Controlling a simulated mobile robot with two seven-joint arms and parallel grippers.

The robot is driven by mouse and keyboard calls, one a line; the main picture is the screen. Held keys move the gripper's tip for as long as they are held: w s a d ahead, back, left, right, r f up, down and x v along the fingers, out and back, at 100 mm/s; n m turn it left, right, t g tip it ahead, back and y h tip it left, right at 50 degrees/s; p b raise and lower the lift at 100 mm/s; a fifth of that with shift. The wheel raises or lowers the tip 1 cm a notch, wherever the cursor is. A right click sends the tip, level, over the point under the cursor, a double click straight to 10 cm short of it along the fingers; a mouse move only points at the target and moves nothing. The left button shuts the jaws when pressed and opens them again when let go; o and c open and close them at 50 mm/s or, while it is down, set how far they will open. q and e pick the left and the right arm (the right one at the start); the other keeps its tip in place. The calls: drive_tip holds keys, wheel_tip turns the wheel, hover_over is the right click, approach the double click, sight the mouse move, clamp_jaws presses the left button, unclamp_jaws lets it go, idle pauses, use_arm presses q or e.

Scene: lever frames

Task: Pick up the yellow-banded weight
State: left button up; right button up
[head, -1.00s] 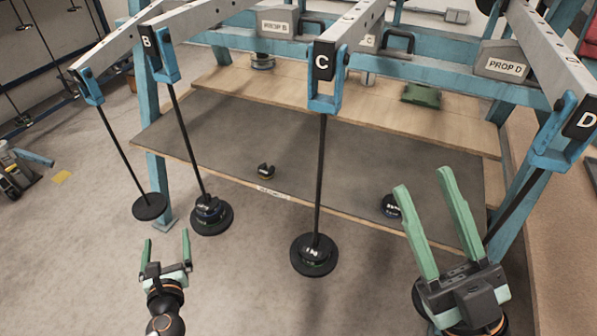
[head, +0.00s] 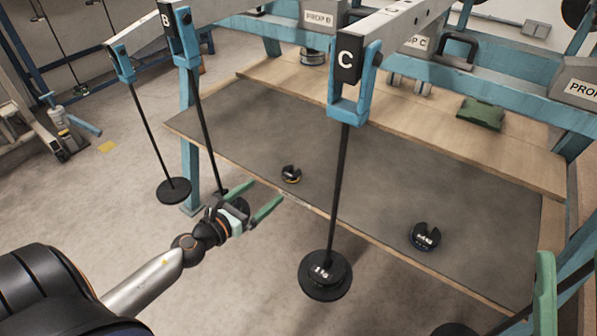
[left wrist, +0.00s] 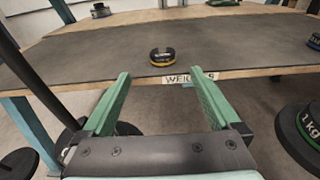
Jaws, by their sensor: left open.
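The yellow-banded weight (head: 291,175) is a small dark slotted disc near the front edge of the grey mat (head: 350,160) on the bench. In the left wrist view the weight (left wrist: 162,57) sits straight ahead, beyond the fingertips, just behind a label on the bench edge. My left gripper (head: 266,191) is open and empty, short of the bench edge and apart from the weight. It also shows in the left wrist view (left wrist: 154,76). Of my right gripper (head: 545,288), one green finger shows at the lower right; its opening cannot be told.
A blue-banded weight (head: 424,236) lies on the mat to the right. Rod C (head: 337,190) hangs in front of the bench with a 1 kg disc (head: 325,274). Rod B (head: 207,140) hangs close behind my left gripper. The mat around the yellow-banded weight is clear.

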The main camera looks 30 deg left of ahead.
sight(286, 176)
use_arm(q)
drive_tip(key=w, duration=0.5)
drive_tip(key=shift+w+d+f, duration=0.25)
drive_tip(key=shift+w+f, duration=0.05)
drive_tip(key=shift+f, duration=0.1)
drive_tip(key=shift+w+d+f, duration=0.15)
drive_tip(key=shift+w+f, duration=0.05)
drive_tip(key=shift+w, duration=0.65)
drive_tip(key=shift+w+d+f, duration=0.15)
drive_tip(key=shift+w, duration=0.65)
drive_tip(key=shift+w+d+f, duration=0.15)
drive_tip(key=shift+w+f, duration=0.05)
drive_tip(key=shift+w, duration=0.65)
drive_tip(key=c, duration=1.4)
drive_tip(key=shift+c, duration=0.2)
drive_tip(key=shift+r, duration=0.1)
